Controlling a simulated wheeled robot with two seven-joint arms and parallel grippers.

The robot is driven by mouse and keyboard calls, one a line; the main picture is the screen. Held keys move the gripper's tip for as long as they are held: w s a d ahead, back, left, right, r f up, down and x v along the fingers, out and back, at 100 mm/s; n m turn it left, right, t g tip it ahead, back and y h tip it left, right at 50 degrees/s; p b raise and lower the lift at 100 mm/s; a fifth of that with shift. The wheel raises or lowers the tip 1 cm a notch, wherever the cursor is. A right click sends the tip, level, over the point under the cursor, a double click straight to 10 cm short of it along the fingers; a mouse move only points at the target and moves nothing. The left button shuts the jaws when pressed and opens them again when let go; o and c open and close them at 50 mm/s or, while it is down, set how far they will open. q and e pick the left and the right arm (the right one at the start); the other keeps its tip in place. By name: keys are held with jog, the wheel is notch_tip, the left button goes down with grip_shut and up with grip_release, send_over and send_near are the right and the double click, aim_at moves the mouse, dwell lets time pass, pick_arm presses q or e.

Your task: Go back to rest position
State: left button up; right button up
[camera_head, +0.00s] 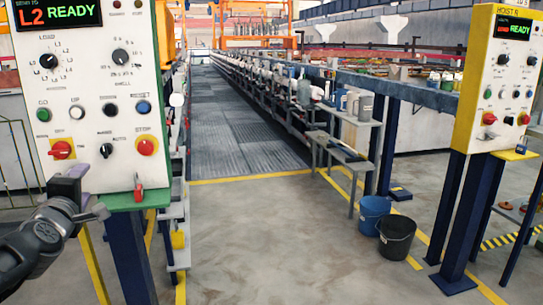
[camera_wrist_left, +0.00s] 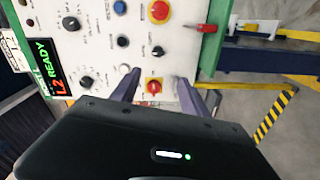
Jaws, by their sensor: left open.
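My left gripper (camera_head: 84,190) is at the lower left in the head view, in front of the lower part of the white control panel (camera_head: 95,100). In the left wrist view the open fingers of the gripper (camera_wrist_left: 155,92) point toward the panel, with a red knob (camera_wrist_left: 154,87) seen between the fingertips. Nothing is held between them. I cannot tell whether a fingertip touches the panel. The panel's display reads "L2 READY" (camera_head: 60,13). My right gripper is not in view.
A second panel (camera_head: 497,80) on a yellow box stands at the right on blue legs. A blue bucket (camera_head: 374,213) and a black bucket (camera_head: 396,238) stand on the floor beside a grey bench (camera_head: 340,150). The floor (camera_head: 260,230) in the middle is clear.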

pick_arm(q)
jog(key=d+f+m+g+h, duration=0.2)
jog(key=d+f+m, duration=0.3)
jog(key=f, duration=0.7)
jog(key=d+f+m+g+h, duration=0.25)
jog(key=d+f, duration=0.45)
jog(key=f, duration=0.5)
jog(key=d+f+m+g+h, duration=0.15)
jog(key=d+f+m, duration=0.4)
jog(key=f, duration=0.65)
jog(key=s+d+f+m+g+h, duration=0.1)
jog(key=s+d+f+g, duration=0.1)
jog(key=s+d+f, duration=0.45)
jog(key=s+d+f+m+g+h, duration=0.15)
jog(key=d+f, duration=0.25)
jog(key=f, duration=0.5)
jog(key=s+d+f+m+g+h, duration=0.1)
jog(key=s+d+f+g, duration=0.2)
jog(key=s, duration=0.4)
jog(key=s+d+f+m+g+p, duration=0.1)
jog(key=s+d+f, duration=0.3)
jog(key=s, duration=0.3)
jog(key=s+d+f+m+g+h, duration=0.1)
jog(key=s+d+f+g, duration=0.2)
jog(key=s, duration=0.4)
notch_tip(320, 180, up, 24)
jog(key=t+p, duration=0.1)
jog(key=p, duration=2.4)
jog(key=shift+s+d, duration=0.2)
jog(key=shift+d, duration=0.15)
